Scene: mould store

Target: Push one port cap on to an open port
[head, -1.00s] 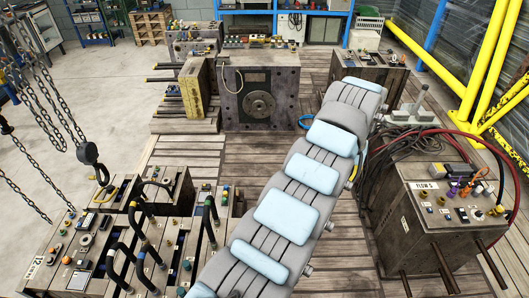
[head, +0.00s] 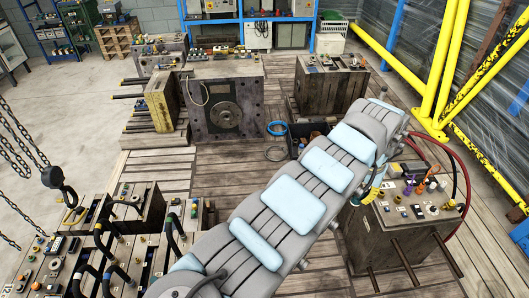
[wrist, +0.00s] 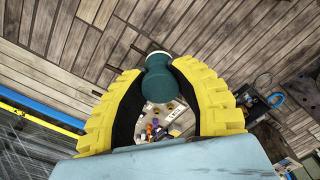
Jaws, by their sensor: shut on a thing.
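In the wrist view my gripper (wrist: 160,72) has its yellow ribbed fingers closed around a dark green port cap (wrist: 158,82) with a pale rim. Past the cap, between the fingers, part of a mould top shows with a white label (wrist: 172,112) and small purple, orange and white fittings (wrist: 152,130). The cap appears apart from these fittings. In the head view the steel mould (head: 385,245) stands at right, with coloured fittings (head: 415,188) on its top. My arm ends beside this mould and hides most of the gripper and the cap. I cannot tell which ports are open.
Red and black hoses (head: 462,170) loop behind the right mould, and rods stick out of its front. Moulds with black hose loops (head: 100,245) stand at lower left. A chain hook (head: 55,178) hangs at left. Yellow posts (head: 440,65) stand at right. The wooden floor between is partly clear.

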